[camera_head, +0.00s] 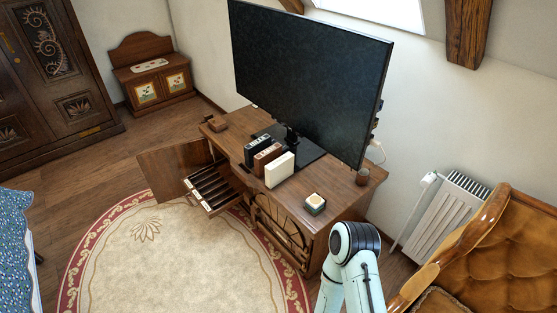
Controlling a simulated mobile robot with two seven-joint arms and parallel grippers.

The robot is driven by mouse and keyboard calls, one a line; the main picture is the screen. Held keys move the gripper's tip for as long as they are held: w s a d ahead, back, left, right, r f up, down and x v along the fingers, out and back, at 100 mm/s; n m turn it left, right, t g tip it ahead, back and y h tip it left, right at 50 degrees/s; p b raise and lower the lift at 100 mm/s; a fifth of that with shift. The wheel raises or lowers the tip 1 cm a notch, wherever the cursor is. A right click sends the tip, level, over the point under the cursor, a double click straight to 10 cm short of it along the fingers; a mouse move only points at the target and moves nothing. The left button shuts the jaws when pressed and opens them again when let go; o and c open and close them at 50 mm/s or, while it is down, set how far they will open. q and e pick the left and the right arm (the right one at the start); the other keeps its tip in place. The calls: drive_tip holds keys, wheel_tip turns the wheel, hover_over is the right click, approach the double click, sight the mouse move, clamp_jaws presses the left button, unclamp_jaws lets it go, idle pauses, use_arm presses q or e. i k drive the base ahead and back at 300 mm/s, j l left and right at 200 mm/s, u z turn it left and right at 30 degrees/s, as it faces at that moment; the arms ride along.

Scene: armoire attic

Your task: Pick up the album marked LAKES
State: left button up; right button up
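Three album-like volumes stand upright side by side on the wooden TV cabinet (330,182), in front of the TV's foot. One is black (257,149), one is brown (267,159) and one is cream white (280,169). Small marks show on the black and brown spines, but they are too small to read, so I cannot tell which one is marked LAKES. Part of one of my arms shows at the bottom, right of centre, in front of the cabinet. Neither of my grippers is in view.
A large TV (305,80) stands behind the volumes. The cabinet's left door (172,168) is open, with a slotted tray (212,188) pulled out. A small box (315,203) and a cup (362,177) are on the top. A sofa (510,255) is at right.

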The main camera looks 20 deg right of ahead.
sight(274, 151)
drive_tip(key=z, duration=0.35)
drive_tip(key=i+j+z, duration=0.7)
drive_tip(key=i+j, duration=0.15)
